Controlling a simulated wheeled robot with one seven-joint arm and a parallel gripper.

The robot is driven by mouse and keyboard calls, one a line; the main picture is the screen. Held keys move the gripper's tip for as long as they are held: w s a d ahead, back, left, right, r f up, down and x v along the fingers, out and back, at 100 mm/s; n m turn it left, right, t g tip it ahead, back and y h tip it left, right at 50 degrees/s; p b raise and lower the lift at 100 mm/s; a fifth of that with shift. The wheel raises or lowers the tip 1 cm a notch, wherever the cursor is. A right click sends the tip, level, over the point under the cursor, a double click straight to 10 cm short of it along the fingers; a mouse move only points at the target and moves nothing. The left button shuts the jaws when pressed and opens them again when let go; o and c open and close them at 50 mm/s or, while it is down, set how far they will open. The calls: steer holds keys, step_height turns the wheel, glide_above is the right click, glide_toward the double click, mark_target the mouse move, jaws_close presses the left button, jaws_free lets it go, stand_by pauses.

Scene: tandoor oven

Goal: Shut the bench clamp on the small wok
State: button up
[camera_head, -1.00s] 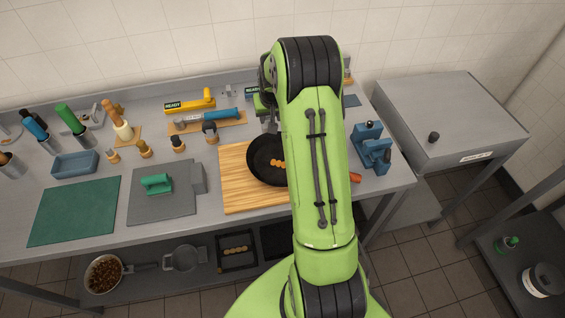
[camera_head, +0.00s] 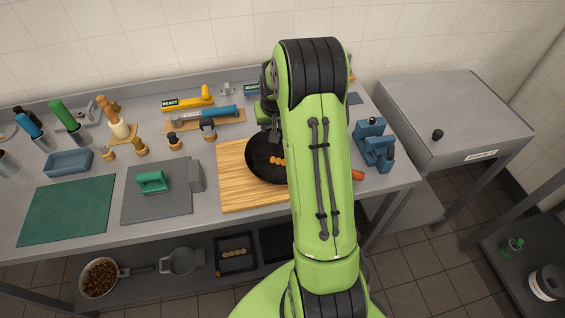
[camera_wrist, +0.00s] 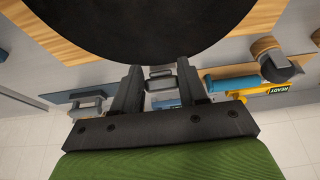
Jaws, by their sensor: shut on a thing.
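The small black wok (camera_head: 262,158) is over the wooden board, with a row of tan pieces showing in it. Its dark round body fills the top of the wrist view (camera_wrist: 150,25). My gripper (camera_wrist: 159,82) is at the wok's far edge, shut on what looks like its handle; a small grey loop shows between the fingers. In the head view my arm hides the wok's right side and most of the gripper. A blue clamp-like device (camera_head: 374,146), probably the bench clamp, stands at the bench's right end, apart from the wok. I cannot tell its jaw state.
The wooden board (camera_head: 235,190) lies under the wok. A yellow tool (camera_head: 192,101) and a blue-handled tool (camera_head: 205,113) lie behind it. A grey plate with a green handle (camera_head: 152,182) is left of the board. A steel table (camera_head: 455,112) stands at the right.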

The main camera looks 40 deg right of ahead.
steer(key=shift+s+f, duration=0.1)
steer(key=shift+f, duration=0.2)
steer(key=shift+s+a+f+b, duration=0.2)
steer(key=shift+f+b, duration=0.55)
steer(key=shift+b, duration=0.1)
steer(key=o, duration=0.9)
steer(key=shift+s+r, duration=0.1)
steer(key=shift+r, duration=0.05)
steer(key=shift+o, duration=0.2)
steer(key=shift+a, duration=0.1)
steer(key=shift+a+r+p, duration=0.1)
steer(key=shift+r+p, duration=0.5)
steer(key=shift+r, duration=0.05)
steer(key=shift+p+v, duration=0.3)
steer(key=shift+v, duration=0.5)
steer(key=shift+s+r, duration=0.2)
steer(key=shift+r, duration=0.3)
